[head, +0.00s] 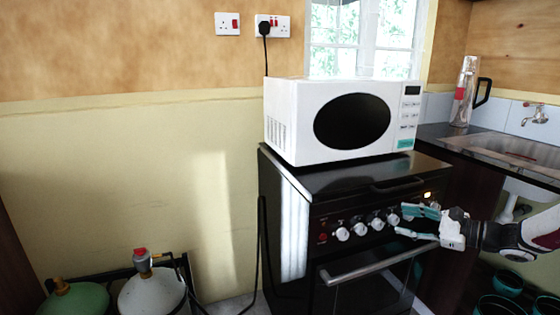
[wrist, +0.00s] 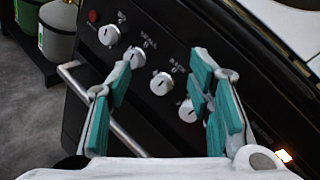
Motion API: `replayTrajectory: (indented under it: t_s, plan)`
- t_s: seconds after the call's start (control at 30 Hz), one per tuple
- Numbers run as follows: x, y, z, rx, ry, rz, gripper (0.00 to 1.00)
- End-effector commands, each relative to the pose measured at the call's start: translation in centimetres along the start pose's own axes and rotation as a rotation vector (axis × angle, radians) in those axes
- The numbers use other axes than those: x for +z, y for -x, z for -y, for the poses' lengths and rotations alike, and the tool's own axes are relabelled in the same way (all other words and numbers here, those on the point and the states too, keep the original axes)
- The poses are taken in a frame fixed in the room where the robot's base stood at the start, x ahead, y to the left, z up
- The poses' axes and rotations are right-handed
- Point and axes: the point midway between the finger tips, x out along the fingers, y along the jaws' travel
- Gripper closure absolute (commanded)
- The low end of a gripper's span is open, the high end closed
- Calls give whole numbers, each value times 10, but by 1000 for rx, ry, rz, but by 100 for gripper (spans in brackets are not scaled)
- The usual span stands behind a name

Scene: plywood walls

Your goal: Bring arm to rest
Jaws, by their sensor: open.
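My gripper (head: 417,221) is at the right of the head view, in front of the black stove's (head: 290,212) knob panel. In the wrist view my gripper (wrist: 160,85) has its teal-padded fingers spread apart with nothing between them. Behind the fingers are white stove knobs (wrist: 161,83) on the black panel. I cannot tell whether a fingertip touches the panel or a knob. My arm reaches in from the right edge of the head view.
A white microwave (head: 285,125) stands on the stove. The oven handle (head: 375,265) sticks out below the knobs. Gas cylinders (head: 152,295) stand on the floor at left. A sink (head: 515,150) and a clear jug (head: 464,92) are at right. Teal pots (head: 509,283) sit low at right.

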Motion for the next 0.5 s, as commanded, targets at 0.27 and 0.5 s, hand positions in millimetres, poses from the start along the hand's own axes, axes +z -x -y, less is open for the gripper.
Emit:
replayTrajectory:
  t_s: [0.27,0.5]
  plan:
    - [113,-29,-87,421,312,-43,53]
    - [186,-12,-163,734,568,-84,53]
